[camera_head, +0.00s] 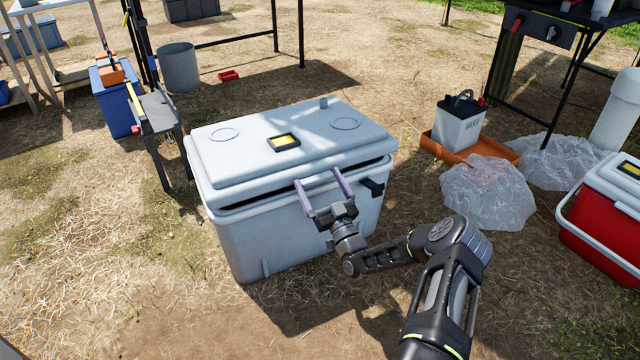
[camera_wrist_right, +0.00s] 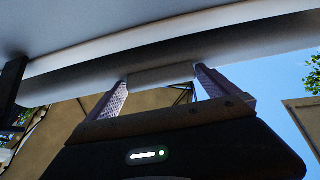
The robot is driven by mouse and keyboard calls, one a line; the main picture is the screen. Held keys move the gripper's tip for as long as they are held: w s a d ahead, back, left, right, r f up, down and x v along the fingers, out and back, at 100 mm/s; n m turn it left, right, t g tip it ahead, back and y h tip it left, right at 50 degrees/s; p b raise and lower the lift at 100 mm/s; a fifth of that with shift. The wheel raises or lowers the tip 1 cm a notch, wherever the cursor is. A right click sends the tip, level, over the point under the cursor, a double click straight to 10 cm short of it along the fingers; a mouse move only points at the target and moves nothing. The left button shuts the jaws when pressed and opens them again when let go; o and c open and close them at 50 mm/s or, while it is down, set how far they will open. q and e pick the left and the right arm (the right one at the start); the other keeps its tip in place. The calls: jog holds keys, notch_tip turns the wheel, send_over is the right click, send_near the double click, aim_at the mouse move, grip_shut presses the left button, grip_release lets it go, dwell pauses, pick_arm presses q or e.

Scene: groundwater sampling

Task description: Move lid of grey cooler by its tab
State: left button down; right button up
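The grey cooler (camera_head: 262,242) stands on the ground mid-view in the head view. Its pale grey lid (camera_head: 225,160) lies over the top, with a dark gap along the front edge. My right gripper (camera_head: 322,190) is at the middle of that front edge, one finger on each side. In the right wrist view the lid's tab (camera_wrist_right: 161,76) fills the space between the two fingertips (camera_wrist_right: 163,78), which appear to touch its sides. In the head view the tab is mostly hidden. My left gripper is not in view.
A black latch (camera_head: 372,187) sticks out right of the gripper. Plastic bags (camera_head: 487,192), a battery (camera_head: 459,124) in an orange tray (camera_head: 497,150) and a red cooler (camera_head: 603,225) stand to the right. A blue box (camera_head: 116,106) and a narrow bench (camera_head: 158,112) stand left. Straw ground in front is clear.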

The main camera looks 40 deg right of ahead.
jog(key=shift+r, duration=0.15)
jog(key=shift+s+a+f+p, duration=0.15)
jog(key=shift+s+f+p, duration=0.15)
jog(key=shift+s, duration=0.2)
jog(key=p+v, duration=0.1)
jog(key=v, duration=0.5)
jog(key=shift+s+f, duration=0.2)
jog(key=shift+s, duration=0.15)
